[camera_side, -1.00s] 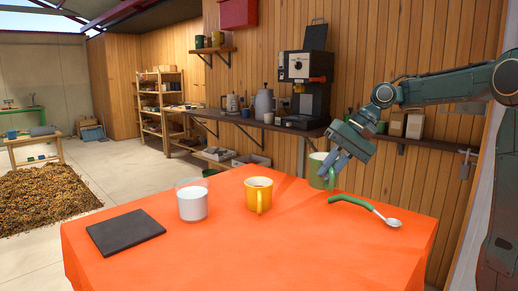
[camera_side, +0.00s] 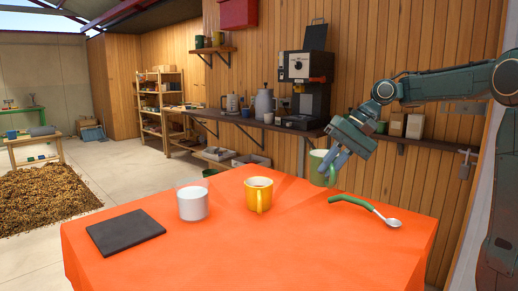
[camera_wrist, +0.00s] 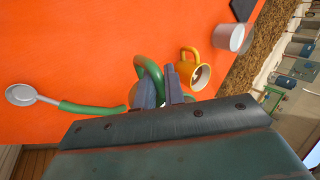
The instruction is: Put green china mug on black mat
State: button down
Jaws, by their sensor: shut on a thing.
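The green china mug (camera_side: 317,167) is at the far edge of the orange table, partly hidden behind my gripper. My gripper (camera_side: 334,172) is shut on the mug's handle. In the wrist view the green handle (camera_wrist: 152,69) shows between the two fingers (camera_wrist: 161,88), and most of the mug body is hidden. The side view does not clearly show whether the mug's base is clear of the cloth. The black mat (camera_side: 125,232) lies flat and empty at the table's left; its corner shows in the wrist view (camera_wrist: 241,9).
A yellow mug (camera_side: 259,196) and a white cup (camera_side: 193,204) stand between the green mug and the mat. A spoon with a green handle (camera_side: 352,201) lies to the right. The front middle of the orange table (camera_side: 265,255) is clear.

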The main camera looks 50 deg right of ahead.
jog(key=shift+w+a+r, duration=0.1)
jog(key=w+a+r, duration=0.3)
jog(key=a+r, duration=0.2)
jog(key=a, duration=0.3)
jog(key=w+a+r, duration=0.3)
jog(key=a+r, duration=0.2)
jog(key=a, duration=0.3)
jog(key=shift+w, duration=0.4)
notch_tip(320, 180, down, 16)
jog(key=shift+r, duration=0.15)
jog(key=shift+f, duration=2.1)
jog(key=shift+f, duration=0.1)
